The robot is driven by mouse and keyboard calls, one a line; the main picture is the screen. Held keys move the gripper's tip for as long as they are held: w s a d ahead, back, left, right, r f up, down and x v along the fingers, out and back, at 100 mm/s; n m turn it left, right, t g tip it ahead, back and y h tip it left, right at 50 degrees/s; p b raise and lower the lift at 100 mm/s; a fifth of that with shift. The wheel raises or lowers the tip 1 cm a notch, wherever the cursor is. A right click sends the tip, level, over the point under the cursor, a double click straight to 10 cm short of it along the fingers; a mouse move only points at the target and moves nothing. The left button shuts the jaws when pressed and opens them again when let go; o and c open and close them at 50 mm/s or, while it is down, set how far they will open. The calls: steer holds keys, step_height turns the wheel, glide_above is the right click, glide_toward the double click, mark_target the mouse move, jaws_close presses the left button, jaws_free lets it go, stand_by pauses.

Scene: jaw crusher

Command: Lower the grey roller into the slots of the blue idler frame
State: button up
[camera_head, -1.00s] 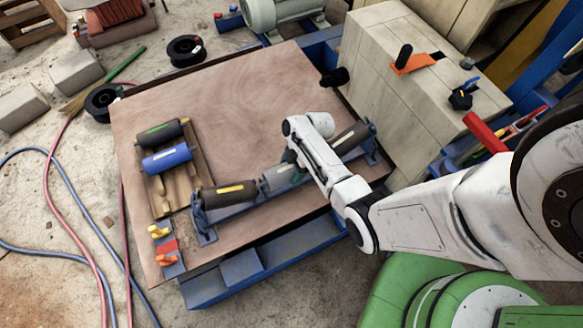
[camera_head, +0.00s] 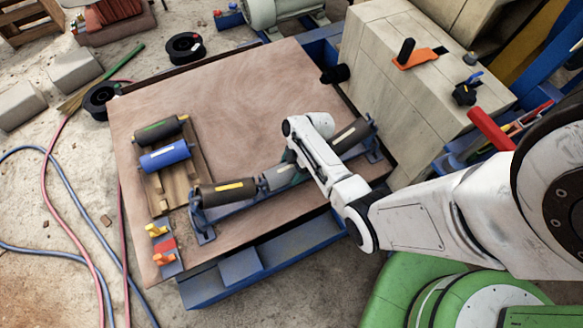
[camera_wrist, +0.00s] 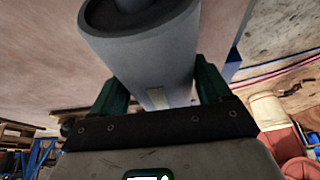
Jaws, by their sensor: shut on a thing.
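The grey roller (camera_head: 277,178) is at the middle of the blue idler frame (camera_head: 205,226), between a dark left roller (camera_head: 224,191) and a dark right roller (camera_head: 352,134). My gripper (camera_wrist: 160,88) is shut on the roller, with one green finger on each side; in the wrist view the roller (camera_wrist: 150,45) fills the upper middle. In the head view my arm covers the roller's right part and much of the gripper. I cannot tell whether the roller's ends sit in the slots or just above them.
A wooden rack (camera_head: 196,192) on the left holds a green-marked dark roller (camera_head: 160,130) and a blue roller (camera_head: 166,155). A small plate with orange and yellow clamps (camera_head: 166,246) lies at the board's near left corner. The board's (camera_head: 240,95) upper middle is clear.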

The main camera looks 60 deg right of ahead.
steer(key=shift+f+b, duration=0.45)
steer(key=shift+f, duration=0.05)
steer(key=o, duration=1.7)
steer(key=shift+o, duration=0.2)
steer(key=p+v, duration=0.3)
steer(key=v, duration=0.8)
steer(key=shift+f, duration=0.1)
steer(key=s+a+r+m+h+p, duration=0.1)
steer(key=s+a+r+m+p, duration=0.2)
steer(key=r, duration=0.5)
steer(key=s+a+r+m+g+h+p, duration=0.1)
steer(key=s+a+r+m+p, duration=0.3)
steer(key=a+r, duration=0.3)
steer(key=s+a+r+m+h+p, duration=0.2)
steer(key=s+a+r+m+p, duration=0.1)
steer(key=r, duration=0.6)
steer(key=s+a+m, duration=0.1)
steer(key=a, duration=0.1)
steer(key=shift+a+m+g, duration=0.3)
steer(key=shift+a, duration=0.05)
